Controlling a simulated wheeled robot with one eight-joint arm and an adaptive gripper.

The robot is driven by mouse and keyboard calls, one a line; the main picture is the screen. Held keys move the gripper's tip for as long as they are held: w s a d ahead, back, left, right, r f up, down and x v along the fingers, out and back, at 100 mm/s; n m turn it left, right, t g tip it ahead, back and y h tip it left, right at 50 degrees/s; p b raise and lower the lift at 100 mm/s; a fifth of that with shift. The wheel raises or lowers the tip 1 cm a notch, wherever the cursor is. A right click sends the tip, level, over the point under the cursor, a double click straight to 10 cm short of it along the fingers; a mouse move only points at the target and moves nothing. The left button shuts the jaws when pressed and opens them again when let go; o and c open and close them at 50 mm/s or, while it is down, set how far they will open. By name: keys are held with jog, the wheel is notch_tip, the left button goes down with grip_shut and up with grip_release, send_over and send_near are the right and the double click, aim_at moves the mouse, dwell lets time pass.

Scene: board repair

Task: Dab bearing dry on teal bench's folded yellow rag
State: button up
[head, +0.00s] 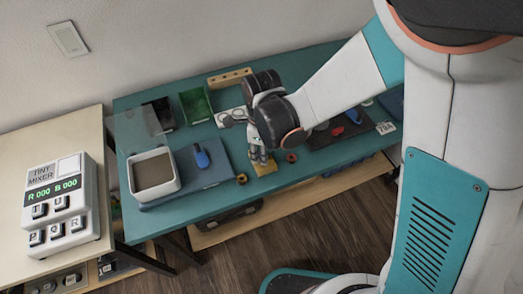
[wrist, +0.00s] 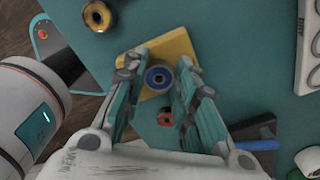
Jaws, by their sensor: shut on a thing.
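The folded yellow rag (head: 264,168) lies on the teal bench (head: 217,202) near its front edge. It also shows in the wrist view (wrist: 172,50), beyond my fingertips. My gripper (head: 261,157) points down over the rag. In the wrist view my gripper (wrist: 158,72) is shut on a bearing (wrist: 159,77), a small ring with a blue face and a dark centre. The bearing appears over the rag's near edge; I cannot tell whether it touches the cloth. In the head view the bearing is hidden by my fingers.
A yellow ring with a dark centre (head: 242,178) and a red ring (head: 291,157) stand on either side of the rag. A white-rimmed tray (head: 178,184), a blue object (head: 202,157) and a green bin (head: 195,104) are to the left. A dark mat (head: 326,139) lies right.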

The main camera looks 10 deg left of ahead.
dwell(0.4)
jog(key=shift+r+p, duration=2.05)
jog(key=shift+r, duration=0.95)
